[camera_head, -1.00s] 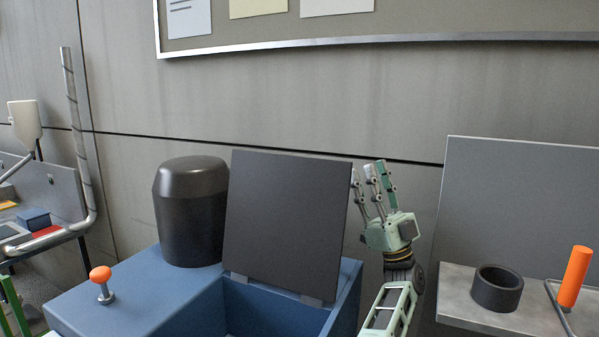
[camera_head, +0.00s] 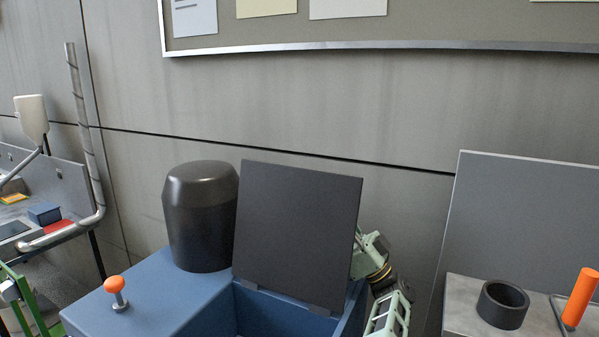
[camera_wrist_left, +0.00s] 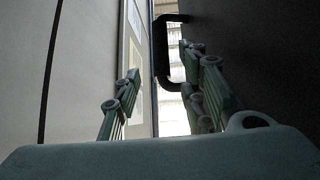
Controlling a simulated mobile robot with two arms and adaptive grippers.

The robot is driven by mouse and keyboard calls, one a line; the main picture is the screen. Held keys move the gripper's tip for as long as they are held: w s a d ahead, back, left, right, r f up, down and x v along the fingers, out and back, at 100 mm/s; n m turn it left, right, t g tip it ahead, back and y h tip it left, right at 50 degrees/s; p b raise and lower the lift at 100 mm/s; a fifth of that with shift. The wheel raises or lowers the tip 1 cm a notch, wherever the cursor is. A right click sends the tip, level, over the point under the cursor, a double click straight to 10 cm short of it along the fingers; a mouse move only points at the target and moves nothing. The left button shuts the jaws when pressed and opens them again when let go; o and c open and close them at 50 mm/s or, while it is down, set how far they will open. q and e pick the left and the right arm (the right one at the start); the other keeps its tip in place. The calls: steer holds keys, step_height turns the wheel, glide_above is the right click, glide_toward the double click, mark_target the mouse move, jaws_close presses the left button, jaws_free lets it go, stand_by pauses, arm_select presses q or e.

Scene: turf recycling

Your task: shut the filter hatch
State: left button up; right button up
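The filter hatch (camera_head: 298,232) is a dark square lid standing open, nearly upright, on hinges at the back of the blue housing (camera_head: 160,302). The opening in front of it is uncovered. My left gripper (camera_head: 370,252) is behind the hatch's right side, between hatch and wall, and its fingers are hidden there in the head view. In the left wrist view the left gripper (camera_wrist_left: 163,72) has its fingers spread with nothing between them. The hatch (camera_wrist_left: 265,65) fills the right side there, close by the right fingers, with a dark handle (camera_wrist_left: 163,55) beyond them. My right gripper is not in view.
A dark rounded canister (camera_head: 200,220) stands left of the hatch, and an orange knob (camera_head: 115,285) is on the housing. The grey wall (camera_head: 330,110) is close behind. To the right, a shelf holds a black ring (camera_head: 502,305) and an orange handle (camera_head: 580,298).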

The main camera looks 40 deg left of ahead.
mark_target(308, 184)
arm_select(q)
steer(key=shift+m, duration=0.3)
steer(key=p+x, duration=0.4)
steer(key=x, duration=0.3)
steer(key=shift+s+f+p, duration=0.1)
steer(key=shift+s+p, duration=0.05)
steer(key=shift+p, duration=0.15)
steer(key=shift+s+a+r+p, duration=0.2)
steer(key=shift+a+r+p, duration=0.2)
steer(key=shift+a, duration=0.25)
arm_select(e)
step_height(308, 184, up, 6)
steer(key=shift+w, duration=0.35)
arm_select(q)
steer(key=shift+w, duration=0.1)
steer(key=shift+c, duration=0.4)
jaws_close()
arm_select(e)
steer(key=shift+s, duration=0.1)
